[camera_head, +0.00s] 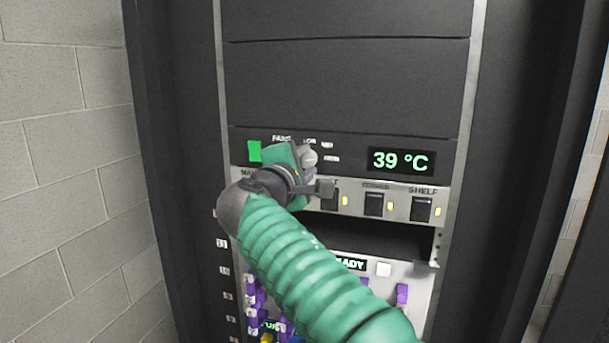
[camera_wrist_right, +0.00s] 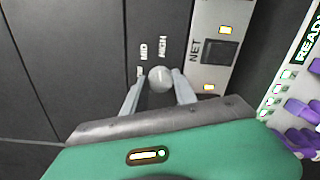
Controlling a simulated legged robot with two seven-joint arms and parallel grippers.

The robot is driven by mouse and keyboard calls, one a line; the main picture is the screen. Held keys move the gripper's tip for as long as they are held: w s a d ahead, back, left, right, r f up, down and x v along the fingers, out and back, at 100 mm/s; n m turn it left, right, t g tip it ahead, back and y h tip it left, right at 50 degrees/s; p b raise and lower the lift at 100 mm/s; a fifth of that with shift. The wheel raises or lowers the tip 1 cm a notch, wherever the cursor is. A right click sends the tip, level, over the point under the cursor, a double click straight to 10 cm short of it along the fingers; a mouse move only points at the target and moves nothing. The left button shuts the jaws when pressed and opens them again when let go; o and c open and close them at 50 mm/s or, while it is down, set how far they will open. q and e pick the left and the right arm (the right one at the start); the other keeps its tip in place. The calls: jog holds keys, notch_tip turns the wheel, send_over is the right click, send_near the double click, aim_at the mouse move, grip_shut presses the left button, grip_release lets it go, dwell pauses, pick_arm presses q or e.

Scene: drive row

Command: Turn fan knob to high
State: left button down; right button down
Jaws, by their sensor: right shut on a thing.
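The fan knob (camera_wrist_right: 160,79) is a round grey knob on the dark fan panel. In the wrist view it sits between the two grey fingers of my right gripper (camera_wrist_right: 157,85), which is shut on it. The printed words MID and HIGH show beside the knob; its pointer cannot be made out. In the head view my green right arm reaches up to the panel, and its gripper (camera_head: 306,161) covers much of the knob and part of the FANS lettering. My left gripper is not in view.
A display (camera_head: 399,161) reading 39 °C is right of the knob, and a green light (camera_head: 254,151) is left. Below runs a grey strip with several dark switches (camera_head: 421,209). Lower down are purple plugs (camera_head: 402,293). A block wall (camera_head: 60,150) stands left.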

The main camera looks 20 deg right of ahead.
jog(key=shift+f+m+b, duration=0.15)
jog(key=shift+m+b, duration=0.35)
jog(key=shift+m, duration=0.2)
jog(key=c, duration=1.4)
grip_release()
jog(key=shift+o, duration=1.4)
jog(key=shift+w, duration=0.15)
jog(key=shift+o, duration=0.8)
jog(key=shift+w, duration=0.3)
jog(key=shift+s+a, duration=0.15)
jog(key=shift+s, duration=0.3)
jog(key=b+v, duration=0.4)
jog(key=v, duration=1.2)
jog(key=shift+a, duration=0.2)
jog(key=shift+w+f, duration=0.1)
